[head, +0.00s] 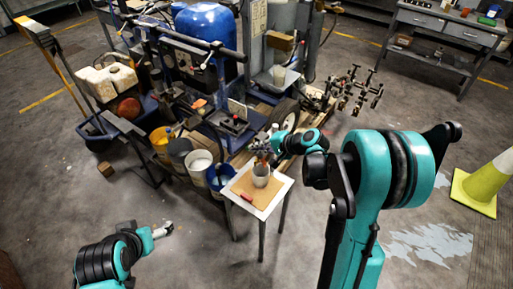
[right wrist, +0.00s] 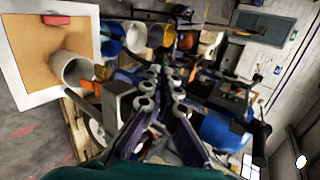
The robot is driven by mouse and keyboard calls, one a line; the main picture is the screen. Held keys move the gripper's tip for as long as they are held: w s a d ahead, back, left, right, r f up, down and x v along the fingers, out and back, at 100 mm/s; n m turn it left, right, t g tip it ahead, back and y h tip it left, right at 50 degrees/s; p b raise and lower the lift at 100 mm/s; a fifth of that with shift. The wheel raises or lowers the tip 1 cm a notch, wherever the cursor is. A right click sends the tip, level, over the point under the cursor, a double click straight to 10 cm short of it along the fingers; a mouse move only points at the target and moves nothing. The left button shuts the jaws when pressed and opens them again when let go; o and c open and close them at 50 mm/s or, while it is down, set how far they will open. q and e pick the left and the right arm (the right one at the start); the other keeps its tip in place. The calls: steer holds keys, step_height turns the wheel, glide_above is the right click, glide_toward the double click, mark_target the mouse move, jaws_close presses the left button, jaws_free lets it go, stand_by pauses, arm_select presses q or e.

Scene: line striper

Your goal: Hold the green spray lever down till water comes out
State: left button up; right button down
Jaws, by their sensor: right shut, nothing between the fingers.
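The line striper, with its blue tank (head: 205,22) and dark handlebar, stands at the upper middle of the head view. I cannot make out the green spray lever in either view; clutter and my right gripper may hide it. My right gripper (head: 262,151) is beside the machine's near right side, just above the small table. In the right wrist view its fingers (right wrist: 163,80) are together with nothing between them, pointing at the machine's parts. Whether they touch anything is unclear. My left gripper (head: 162,230) is low over the floor at lower left, away from the machine, its opening too small to judge.
A small white-edged table (head: 281,188) carries a grey cup (head: 261,175) and a red item (head: 247,197). Several buckets, one yellow (head: 160,143), stand left of it. A yellow-green cone (head: 490,180) is at right. A workbench (head: 445,35) is behind. Floor at front is clear.

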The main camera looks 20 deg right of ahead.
steer(key=shift+s+a+f+n+t+h+b, duration=0.3)
steer(key=shift+a+f+n+h+b, duration=0.1)
steer(key=shift+f+n+b, duration=0.15)
steer(key=f+b, duration=0.1)
steer(key=b, duration=0.1)
steer(key=f+n+t+h+b, duration=0.1)
steer(key=f, duration=0.1)
steer(key=f+n+h+b, duration=0.1)
steer(key=b, duration=0.1)
steer(key=shift+s+a+f+t+b, duration=0.35)
steer(key=shift+t, duration=0.05)
stand_by(0.4)
stand_by(6.0)
